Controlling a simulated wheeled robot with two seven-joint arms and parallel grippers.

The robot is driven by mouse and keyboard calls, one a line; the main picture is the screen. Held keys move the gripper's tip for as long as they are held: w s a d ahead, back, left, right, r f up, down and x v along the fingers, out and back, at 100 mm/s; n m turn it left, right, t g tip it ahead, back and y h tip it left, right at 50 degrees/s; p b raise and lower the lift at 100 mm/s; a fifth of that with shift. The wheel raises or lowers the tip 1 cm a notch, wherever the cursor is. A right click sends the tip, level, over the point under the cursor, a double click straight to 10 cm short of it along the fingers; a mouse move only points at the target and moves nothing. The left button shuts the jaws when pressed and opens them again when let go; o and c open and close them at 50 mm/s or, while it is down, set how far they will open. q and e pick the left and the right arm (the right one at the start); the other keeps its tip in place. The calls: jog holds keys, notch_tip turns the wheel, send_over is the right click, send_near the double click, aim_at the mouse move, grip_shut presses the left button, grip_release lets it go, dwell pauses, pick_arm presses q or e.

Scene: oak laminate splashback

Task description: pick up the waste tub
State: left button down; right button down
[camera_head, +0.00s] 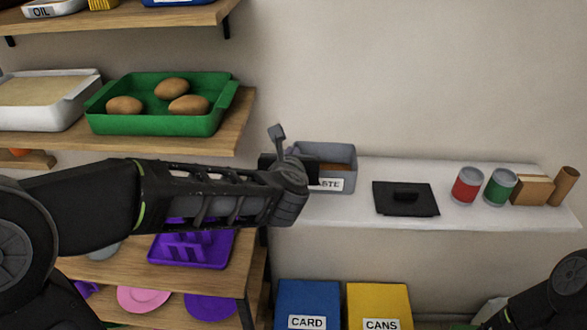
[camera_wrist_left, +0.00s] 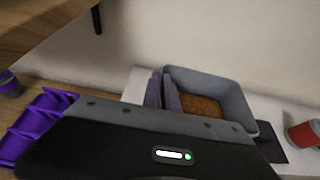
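The waste tub (camera_head: 345,184) is a grey open bin with a white label, of which "STE" shows. It stands at the left end of the white shelf. In the left wrist view the tub (camera_wrist_left: 238,98) holds brown contents. My left gripper (camera_head: 286,160) is at the tub's left side; its arm hides part of the tub and label. In the left wrist view its two fingers (camera_wrist_left: 163,92) are close together at the tub's left wall, apparently shut on it. My right arm shows at the lower right; its gripper is not in view.
Blue CARD (camera_head: 307,300) and yellow CANS (camera_head: 380,302) bins stand below. Wooden shelves with trays are on the left.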

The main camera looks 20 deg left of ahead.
pick_arm(q)
notch_tip(320, 180, up, 5)
jog(key=shift+f, duration=0.2)
jog(key=shift+f, duration=0.1)
dwell(0.5)
